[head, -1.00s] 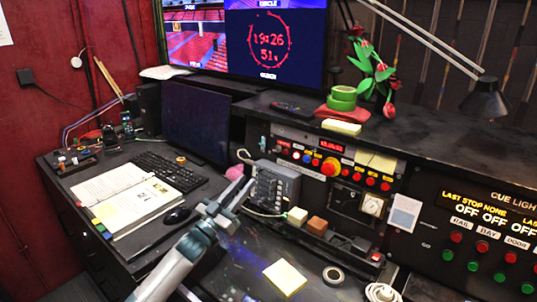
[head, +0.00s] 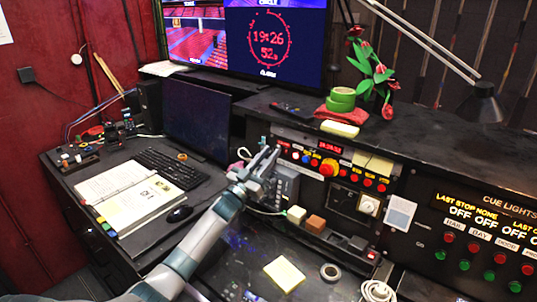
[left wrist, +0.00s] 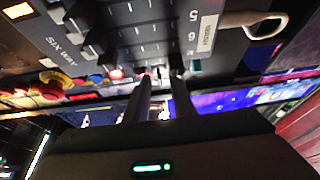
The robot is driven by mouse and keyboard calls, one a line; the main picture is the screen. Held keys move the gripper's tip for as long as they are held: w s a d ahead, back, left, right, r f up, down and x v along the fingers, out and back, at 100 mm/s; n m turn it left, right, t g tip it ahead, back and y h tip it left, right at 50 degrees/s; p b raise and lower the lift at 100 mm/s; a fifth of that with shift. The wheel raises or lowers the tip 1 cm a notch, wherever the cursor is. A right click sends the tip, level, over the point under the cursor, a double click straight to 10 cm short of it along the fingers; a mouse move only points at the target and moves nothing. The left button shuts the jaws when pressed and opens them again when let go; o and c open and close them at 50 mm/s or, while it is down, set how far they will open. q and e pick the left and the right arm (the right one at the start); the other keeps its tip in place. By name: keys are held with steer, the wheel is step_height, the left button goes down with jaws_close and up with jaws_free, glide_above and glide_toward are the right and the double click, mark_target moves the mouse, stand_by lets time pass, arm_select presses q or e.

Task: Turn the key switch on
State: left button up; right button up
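My left gripper (head: 268,158) reaches up to the left end of the control panel (head: 398,165), just above a grey keypad box (head: 289,186). In the left wrist view its two dark fingers (left wrist: 162,80) stand apart with a gap between them and nothing held. My right gripper is not in view.
Coloured buttons and a red mushroom button (head: 329,168) line the panel right of the gripper. White and brown blocks (head: 315,224), a tape roll (head: 331,272) and a yellow notepad (head: 284,274) lie nearby. An open binder (head: 130,197) and keyboard (head: 174,168) are at left.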

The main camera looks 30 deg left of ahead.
arm_select(q)
steer(key=shift+c, duration=0.2)
jaws_close()
